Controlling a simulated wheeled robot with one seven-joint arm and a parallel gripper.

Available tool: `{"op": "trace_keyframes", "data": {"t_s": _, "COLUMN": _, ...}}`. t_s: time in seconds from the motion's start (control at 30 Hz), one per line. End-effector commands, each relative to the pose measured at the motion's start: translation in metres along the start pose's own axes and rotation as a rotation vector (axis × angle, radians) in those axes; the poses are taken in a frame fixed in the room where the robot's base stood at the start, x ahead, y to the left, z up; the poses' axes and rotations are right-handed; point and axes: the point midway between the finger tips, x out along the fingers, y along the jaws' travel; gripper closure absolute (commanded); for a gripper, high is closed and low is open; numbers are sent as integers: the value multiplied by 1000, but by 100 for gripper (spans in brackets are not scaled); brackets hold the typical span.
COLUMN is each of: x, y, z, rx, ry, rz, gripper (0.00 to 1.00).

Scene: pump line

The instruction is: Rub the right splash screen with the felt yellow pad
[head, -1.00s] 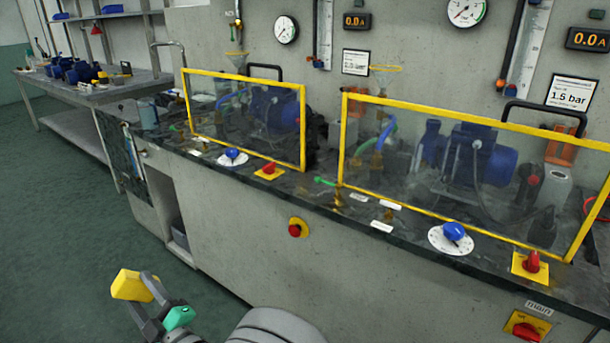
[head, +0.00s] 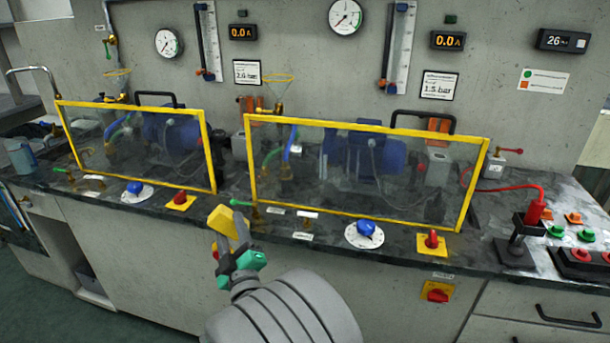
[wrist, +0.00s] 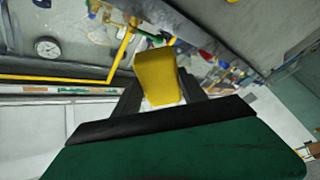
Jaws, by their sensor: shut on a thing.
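The right splash screen (head: 345,217) is a clear panel in a yellow frame, upright at the front of the bench top in the head view. Blue pump parts show through it. The felt yellow pad (head: 221,221) is in my gripper (head: 229,246), in front of the screen's lower left corner in the picture; no contact with the screen can be made out. The wrist view also shows the pad (wrist: 157,77) between the jaws of my gripper (wrist: 158,95), which is shut on it. The pad hides a small part of the bench front.
The left splash screen (head: 135,108) stands to the left. Along the bench edge are a blue dial (head: 366,229), a red switch (head: 432,239) and a green-handled valve (head: 246,206).

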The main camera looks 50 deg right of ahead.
Motion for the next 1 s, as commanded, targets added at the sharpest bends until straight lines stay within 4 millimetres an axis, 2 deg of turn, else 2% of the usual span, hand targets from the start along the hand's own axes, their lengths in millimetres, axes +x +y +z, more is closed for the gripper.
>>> {"op": "trace_keyframes", "data": {"t_s": 0.03, "x": 4, "y": 43, "z": 6, "rx": -16, "ry": -53, "rz": 51, "gripper": 83}}
{"op": "trace_keyframes", "data": {"t_s": 0.1, "x": 3, "y": 87, "z": 22, "rx": -36, "ry": -120, "rz": 116, "gripper": 83}}
{"op": "trace_keyframes", "data": {"t_s": 0.2, "x": -5, "y": 139, "z": 41, "rx": -60, "ry": -202, "rz": 194, "gripper": 83}}
{"op": "trace_keyframes", "data": {"t_s": 0.3, "x": -14, "y": 173, "z": 54, "rx": -77, "ry": -259, "rz": 247, "gripper": 83}}
{"op": "trace_keyframes", "data": {"t_s": 0.4, "x": -20, "y": 189, "z": 62, "rx": -85, "ry": -288, "rz": 274, "gripper": 83}}
{"op": "trace_keyframes", "data": {"t_s": 0.53, "x": -18, "y": 194, "z": 67, "rx": -88, "ry": -297, "rz": 280, "gripper": 83}}
{"op": "trace_keyframes", "data": {"t_s": 1.0, "x": 23, "y": 208, "z": 93, "rx": -86, "ry": -295, "rz": 279, "gripper": 83}}
